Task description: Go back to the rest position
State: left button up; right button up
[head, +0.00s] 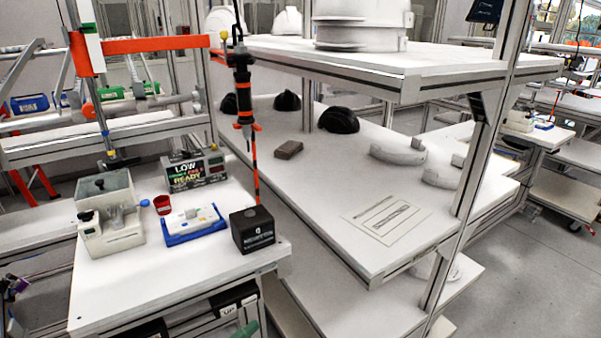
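Neither of my grippers can be made out in the head view. The task names no object. A small dark and purple item (14,287) shows at the lower left edge, too small to identify. A green piece (247,329) shows at the bottom edge, mostly cut off.
A white workbench (160,285) bears a grey-beige device (110,215), a red cup (162,204), a blue-white tray (192,224), a display (196,172) and a black cube (252,230). A black-orange tool (243,85) hangs above. Shelving (320,190) with dark helmet shells (338,121) stands right.

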pick_arm(q)
jog(key=s+a+f+n+y, duration=0.4)
jog(key=f+n+y, duration=0.1)
jog(key=f+n, duration=0.15)
jog(key=s+a+f+n+y, duration=0.3)
jog(key=s+f+n+y, duration=0.25)
jog(key=n, duration=0.25)
jog(key=s+a+f+n+g+y, duration=0.3)
jog(key=s+f+n, duration=0.4)
jog(key=s+f, duration=0.4)
jog(key=s+a+g, duration=0.1)
jog(key=s+g, duration=0.1)
jog(key=s, duration=0.2)
jog(key=shift+a, duration=0.2)
